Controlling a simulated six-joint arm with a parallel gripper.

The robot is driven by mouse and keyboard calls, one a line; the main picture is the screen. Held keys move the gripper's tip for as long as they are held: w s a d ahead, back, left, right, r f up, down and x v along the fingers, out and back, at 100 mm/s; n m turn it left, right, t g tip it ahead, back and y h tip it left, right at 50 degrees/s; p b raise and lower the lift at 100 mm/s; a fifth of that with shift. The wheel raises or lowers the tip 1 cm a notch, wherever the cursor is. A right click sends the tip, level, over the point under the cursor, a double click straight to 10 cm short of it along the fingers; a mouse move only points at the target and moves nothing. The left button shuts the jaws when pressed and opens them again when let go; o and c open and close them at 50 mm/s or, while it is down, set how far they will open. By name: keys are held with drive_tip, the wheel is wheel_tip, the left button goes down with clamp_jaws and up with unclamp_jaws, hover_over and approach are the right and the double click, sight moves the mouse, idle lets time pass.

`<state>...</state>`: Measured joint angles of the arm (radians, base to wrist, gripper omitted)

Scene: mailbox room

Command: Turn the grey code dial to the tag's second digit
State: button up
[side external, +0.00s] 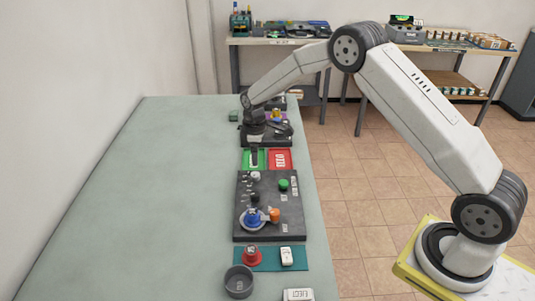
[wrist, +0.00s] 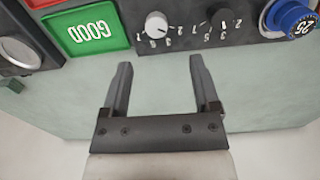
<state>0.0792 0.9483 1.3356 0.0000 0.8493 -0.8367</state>
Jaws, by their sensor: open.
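My gripper (wrist: 160,72) is open and empty, its fingers pointing toward the dark panel (wrist: 185,45). A light grey dial (wrist: 157,24) with a ring of digits lies just beyond the fingertips, between their lines and apart from them. In the side view my gripper (side external: 254,153) hangs over the trays, and a small pale knob (side external: 255,175), which looks like the grey dial, is on the panel (side external: 265,232) in front of it. A white piece with dark characters (side external: 298,294) at the table's near edge may be the tag; I cannot read it.
Beside the grey dial are a black dial (wrist: 222,20) and a blue dial (wrist: 292,18). A green GOOD tray (wrist: 88,30) and a red tray (side external: 281,159) adjoin the panel. An orange knob (side external: 275,214) and green button (side external: 283,184) stand on it. The table's left side is clear.

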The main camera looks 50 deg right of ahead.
sight(255, 174)
drive_tip(key=shift+w+d+f, duration=0.1)
drive_tip(key=shift+w+f, duration=0.25)
drive_tip(key=shift+f, duration=0.1)
drive_tip(key=shift+f, duration=3.85)
clamp_jaws()
